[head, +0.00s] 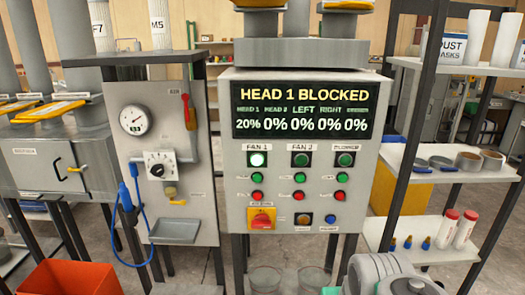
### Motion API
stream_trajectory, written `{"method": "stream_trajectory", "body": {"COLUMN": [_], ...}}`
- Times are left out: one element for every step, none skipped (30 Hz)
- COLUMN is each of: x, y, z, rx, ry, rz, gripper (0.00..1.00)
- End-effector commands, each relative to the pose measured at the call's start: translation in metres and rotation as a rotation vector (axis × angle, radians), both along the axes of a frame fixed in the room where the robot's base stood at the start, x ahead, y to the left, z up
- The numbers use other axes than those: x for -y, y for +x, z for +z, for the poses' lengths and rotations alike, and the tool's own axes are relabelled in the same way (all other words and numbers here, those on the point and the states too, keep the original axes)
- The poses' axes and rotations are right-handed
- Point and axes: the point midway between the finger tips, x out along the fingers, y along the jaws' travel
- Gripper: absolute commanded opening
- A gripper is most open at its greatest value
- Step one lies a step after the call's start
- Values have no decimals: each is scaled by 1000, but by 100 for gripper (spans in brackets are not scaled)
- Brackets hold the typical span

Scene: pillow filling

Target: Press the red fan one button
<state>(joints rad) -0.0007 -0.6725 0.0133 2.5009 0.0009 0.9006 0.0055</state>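A grey control panel (228,130) stands upright in the middle of the head view. Under its FAN 1 label (258,147) is a column with a brightly lit green lamp (258,160), a smaller green button below it (257,178), and the red fan one button (257,196) lowest. The red button is in plain sight with nothing in front of it. Part of my grey arm (385,275) shows at the bottom right, below and right of the panel. My gripper is not in view.
The FAN 2 red button (299,196) and a third column's red button (340,196) are to the right. The display (304,108) reads HEAD 1 BLOCKED. A shelf rack (440,177) stands right; an orange bin (70,278) lower left.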

Motion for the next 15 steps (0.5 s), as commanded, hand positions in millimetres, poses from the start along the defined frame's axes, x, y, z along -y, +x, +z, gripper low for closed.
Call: {"method": "stream_trajectory", "body": {"x": [0,0,0,0,0,0,0,0,0,0,0,0,0,0,0], "y": [0,0,0,0,1,1,1,0,0,0,0,0,0,0,0], "z": [-13,-10,-6,-5,-4,-4,-4,-4,-4,-4,-4,-4,-4,-4,-4], "rx": [-7,-7,-5,-3,-2,-2,-2,-2,-2,-2,-2,-2,-2,-2,-3], "ry": [0,0,0,0,0,0,0,0,0,0,0,0,0,0,0], "rz": [0,-1,-1,-1,-1,-1,0,-1,-1,-1,0,-1,0,0,0], "gripper": [36,36,36,36,36,36,33,31,27,25,22,19,17,14,11]}}
